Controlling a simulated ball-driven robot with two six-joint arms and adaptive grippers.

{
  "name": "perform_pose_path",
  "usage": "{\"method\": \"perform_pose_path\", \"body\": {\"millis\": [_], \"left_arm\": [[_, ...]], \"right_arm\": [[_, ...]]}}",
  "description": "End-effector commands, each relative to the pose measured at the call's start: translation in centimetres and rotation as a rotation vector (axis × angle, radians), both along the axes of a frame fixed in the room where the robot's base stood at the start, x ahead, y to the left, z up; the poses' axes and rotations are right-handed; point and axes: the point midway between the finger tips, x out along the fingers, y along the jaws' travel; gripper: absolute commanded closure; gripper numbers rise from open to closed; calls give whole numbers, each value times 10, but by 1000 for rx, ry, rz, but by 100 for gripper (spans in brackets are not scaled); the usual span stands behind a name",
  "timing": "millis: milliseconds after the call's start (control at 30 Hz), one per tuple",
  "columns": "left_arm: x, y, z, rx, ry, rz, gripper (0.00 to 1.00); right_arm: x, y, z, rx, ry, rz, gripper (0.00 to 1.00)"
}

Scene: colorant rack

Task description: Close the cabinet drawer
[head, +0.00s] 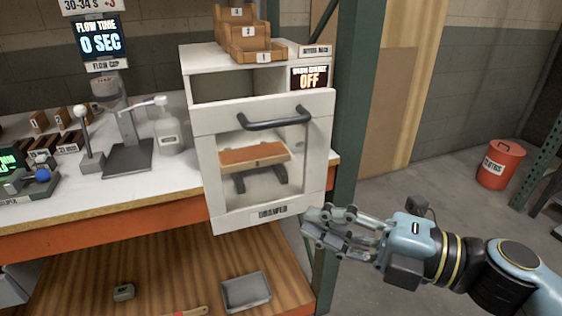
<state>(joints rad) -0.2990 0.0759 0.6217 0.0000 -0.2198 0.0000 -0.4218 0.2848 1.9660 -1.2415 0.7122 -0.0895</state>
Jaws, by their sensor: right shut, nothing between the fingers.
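The white cabinet (205,60) stands on the bench. Its white front panel (205,150) has a dark curved handle (275,121) and a window, through which an orange-brown block on a dark stand shows. The panel stands forward of the cabinet body, and a dark gap shows above its top edge. My right gripper (318,228) is shut and empty, near the panel's lower right corner. It overlaps that corner in the picture; I cannot tell whether they touch. My left gripper is not in view.
A stepped wooden rack (250,43) sits on the cabinet. A bottle (168,132) and a flow cup stand (128,158) are on the bench to the left. A green post (352,100) rises at right. A grey tray (246,292) lies on the lower shelf. A red bin (501,165) stands on open floor.

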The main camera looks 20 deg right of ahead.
Motion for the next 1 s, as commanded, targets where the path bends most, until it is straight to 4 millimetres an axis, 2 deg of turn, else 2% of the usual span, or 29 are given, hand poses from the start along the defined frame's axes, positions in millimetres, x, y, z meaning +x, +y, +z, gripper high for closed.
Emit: {"method": "perform_pose_path", "body": {"millis": [33, 233, 667, 800, 1000], "left_arm": [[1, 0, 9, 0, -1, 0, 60], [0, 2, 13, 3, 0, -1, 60], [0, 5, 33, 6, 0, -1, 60], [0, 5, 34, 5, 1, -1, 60], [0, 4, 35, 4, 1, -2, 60]], "right_arm": [[-3, 0, 11, -6, -2, 6, 100], [6, 8, 7, -4, 6, 1, 100], [66, 73, 8, 0, 8, 1, 100], [88, 72, 6, -5, 8, 2, 100], [102, 72, 5, -5, 10, 2, 100]]}}
